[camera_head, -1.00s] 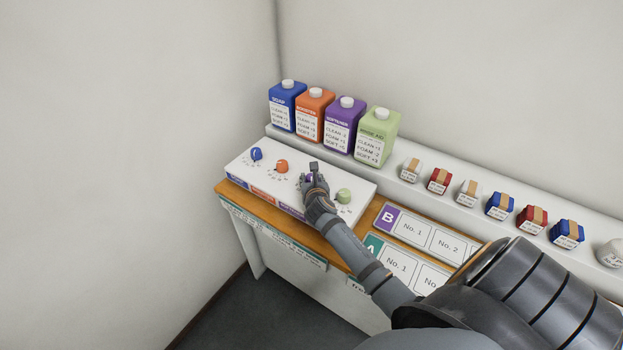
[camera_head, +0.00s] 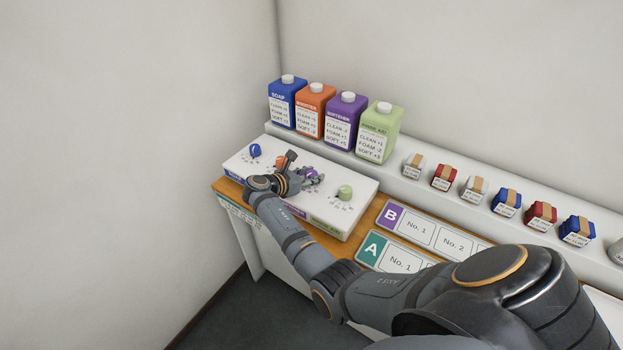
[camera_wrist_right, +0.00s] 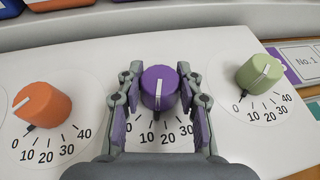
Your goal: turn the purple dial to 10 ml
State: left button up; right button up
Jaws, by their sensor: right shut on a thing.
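The purple dial (camera_wrist_right: 159,90) sits on the white dial panel (camera_wrist_right: 95,60) between the orange dial (camera_wrist_right: 42,104) and the green dial (camera_wrist_right: 259,73). My right gripper (camera_wrist_right: 160,75) is shut on the purple dial, one finger on each side. In the head view, the right gripper (camera_head: 303,169) partly covers the purple dial (camera_head: 313,176). My left gripper is out of view.
A blue dial (camera_head: 255,150) is at the panel's left end. Blue, orange, purple and green bottles (camera_head: 379,130) stand behind the panel. Small tagged blocks (camera_head: 507,202) line the shelf at right. Label strips B (camera_head: 391,214) and A (camera_head: 374,249) lie right of the panel.

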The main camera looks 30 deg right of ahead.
jog(key=shift+f+m+g+b, duration=0.1)
jog(key=shift+m+g+b, duration=0.55)
jog(key=shift+m+g, duration=0.3)
jog(key=shift+g, duration=0.25)
jog(key=o, duration=1.2)
jog(key=shift+d, duration=0.1)
jog(key=v, duration=1.2)
jog(key=shift+s, duration=0.1)
